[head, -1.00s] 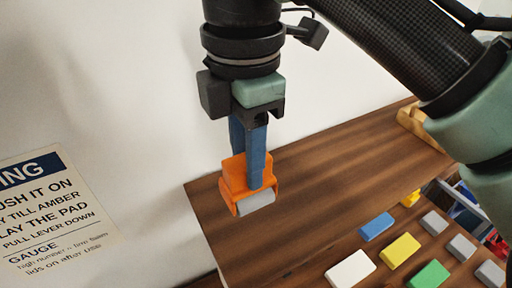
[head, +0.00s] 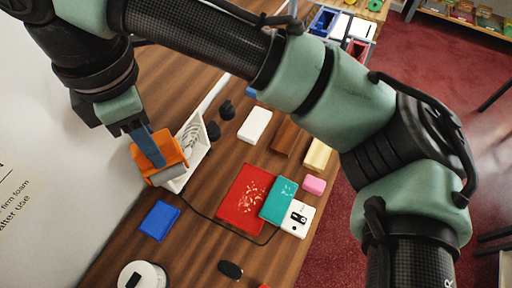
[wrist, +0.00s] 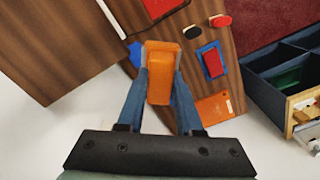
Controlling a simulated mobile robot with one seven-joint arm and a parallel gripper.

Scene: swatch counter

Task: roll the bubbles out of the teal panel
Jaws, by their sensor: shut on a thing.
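The teal panel (head: 278,201) lies on the wooden counter in the head view, right of a red panel (head: 243,199), close against it. Pale marks show on both panels. My gripper (head: 157,150) is shut on an orange roller tool (head: 143,163) with a grey roller (head: 168,175) at its lower end. It holds the tool at the counter's left, beside a white slotted tray (head: 200,158) and well left of the teal panel. In the wrist view the blue fingers grip the orange tool (wrist: 160,70); the teal panel is not clear there.
A white switch box (head: 297,219) stands by the teal panel's lower edge; a dark cord loops across the wood. A blue block (head: 159,221), a pink block (head: 314,185) and a black oval object (head: 230,270) lie around. My arm crosses above the counter.

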